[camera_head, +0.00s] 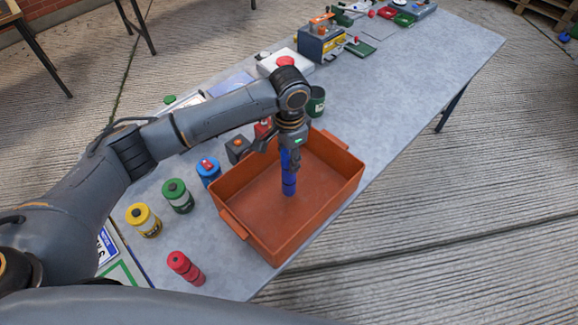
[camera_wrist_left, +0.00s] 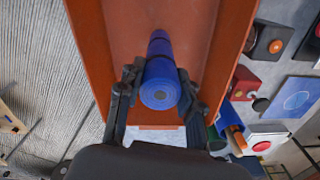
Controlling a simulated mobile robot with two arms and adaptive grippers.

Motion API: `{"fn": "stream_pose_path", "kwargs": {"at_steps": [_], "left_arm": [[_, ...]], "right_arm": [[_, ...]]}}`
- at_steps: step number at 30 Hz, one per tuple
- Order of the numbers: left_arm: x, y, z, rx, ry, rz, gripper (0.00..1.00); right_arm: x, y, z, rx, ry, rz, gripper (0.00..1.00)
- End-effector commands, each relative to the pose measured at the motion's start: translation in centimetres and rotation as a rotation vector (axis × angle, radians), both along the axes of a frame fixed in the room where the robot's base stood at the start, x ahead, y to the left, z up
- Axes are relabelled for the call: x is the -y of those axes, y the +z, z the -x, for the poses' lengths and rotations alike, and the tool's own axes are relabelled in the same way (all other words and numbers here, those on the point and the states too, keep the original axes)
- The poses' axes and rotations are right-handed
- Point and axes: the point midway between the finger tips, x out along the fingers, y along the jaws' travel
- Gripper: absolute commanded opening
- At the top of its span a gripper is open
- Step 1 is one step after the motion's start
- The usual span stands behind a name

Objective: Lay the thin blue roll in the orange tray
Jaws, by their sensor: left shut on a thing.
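The thin blue roll (camera_head: 289,182) is held upright by my left gripper (camera_head: 289,150), with its lower end inside the outline of the orange tray (camera_head: 235,222). In the left wrist view the blue roll (camera_wrist_left: 160,84) stands between the two dark fingers of my left gripper (camera_wrist_left: 160,92), which are shut on it. The orange tray (camera_wrist_left: 88,30) lies beyond it there. I cannot tell whether the roll's lower end touches the tray floor. The rest of the tray floor in view is bare. My right gripper is not in view.
Yellow (camera_head: 143,220), green (camera_head: 177,195) and blue (camera_head: 208,171) canisters stand left of the tray. Boxes and tools crowd the table's far part. The grey table (camera_head: 400,90) is clear right of the tray's far end.

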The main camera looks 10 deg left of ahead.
Motion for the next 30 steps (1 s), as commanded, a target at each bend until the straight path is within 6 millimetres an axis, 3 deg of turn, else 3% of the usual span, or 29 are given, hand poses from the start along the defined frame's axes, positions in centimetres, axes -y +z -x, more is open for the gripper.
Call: {"fn": "stream_pose_path", "kwargs": {"at_steps": [9,20,21,24,30], "left_arm": [[-0.1,-3.7,0.0,-0.001,0.000,-0.002,0.01],[0.0,-4.1,0.0,0.000,0.000,0.000,0.01],[0.0,-4.2,0.0,0.000,0.000,0.000,0.38],[0.0,-4.2,0.0,0.001,0.000,-0.001,0.58],[0.0,-4.2,0.0,0.000,0.000,-0.001,0.58]], "right_arm": [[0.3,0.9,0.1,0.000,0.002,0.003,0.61],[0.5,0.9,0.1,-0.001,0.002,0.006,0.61],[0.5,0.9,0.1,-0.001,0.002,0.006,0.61],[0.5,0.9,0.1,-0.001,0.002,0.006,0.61],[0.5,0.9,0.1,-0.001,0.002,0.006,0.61]]}}
